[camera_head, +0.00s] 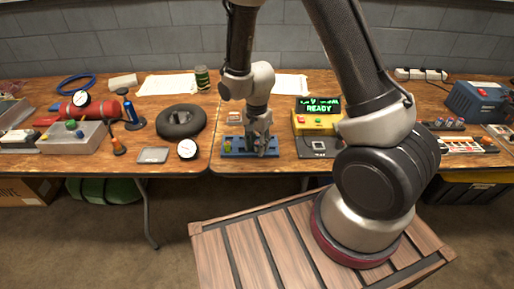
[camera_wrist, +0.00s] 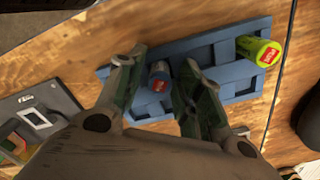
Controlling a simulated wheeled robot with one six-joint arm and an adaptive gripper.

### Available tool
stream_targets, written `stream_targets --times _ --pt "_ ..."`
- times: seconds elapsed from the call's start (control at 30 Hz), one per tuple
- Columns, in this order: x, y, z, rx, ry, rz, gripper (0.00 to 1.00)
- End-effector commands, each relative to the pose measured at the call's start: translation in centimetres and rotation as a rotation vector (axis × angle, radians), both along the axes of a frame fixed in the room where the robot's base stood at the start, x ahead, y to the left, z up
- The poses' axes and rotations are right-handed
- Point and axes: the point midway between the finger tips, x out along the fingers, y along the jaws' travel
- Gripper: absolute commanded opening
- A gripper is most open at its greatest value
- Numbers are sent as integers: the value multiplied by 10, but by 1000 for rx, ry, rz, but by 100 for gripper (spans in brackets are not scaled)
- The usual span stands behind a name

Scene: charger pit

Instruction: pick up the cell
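My gripper (camera_wrist: 163,60) points down over a blue tray (camera_wrist: 222,72) and is open. Its two fingers stand on either side of a dark cell with a red mark (camera_wrist: 160,78), with a small gap visible on each side. A yellow-green cell with a red label (camera_wrist: 259,50) is in the tray's right end, apart from the fingers. In the head view my gripper (camera_head: 262,145) is down at the blue tray (camera_head: 240,154) and hides the dark cell. The green cell (camera_head: 228,145) shows at the tray's left end.
A yellow charger with a green "READY" display (camera_head: 318,112) stands right of the tray, with a grey device (camera_head: 318,146) in front. A black ring (camera_head: 181,121) and a round gauge (camera_head: 188,149) lie to the left. A gap between the tables runs beside the tray.

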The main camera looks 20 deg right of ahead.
Motion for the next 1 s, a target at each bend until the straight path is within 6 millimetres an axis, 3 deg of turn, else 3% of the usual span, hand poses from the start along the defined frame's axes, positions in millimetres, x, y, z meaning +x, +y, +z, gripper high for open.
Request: stream_targets --times 0.03,0.17,0.57,0.73,1.0 --pt "0 0 0 0 0 0 21" --pt "0 0 0 0 0 0 0" --pt "1 0 6 0 -2 0 0" --pt "1 0 29 2 -5 0 0" --pt "1 0 83 2 -4 0 0"
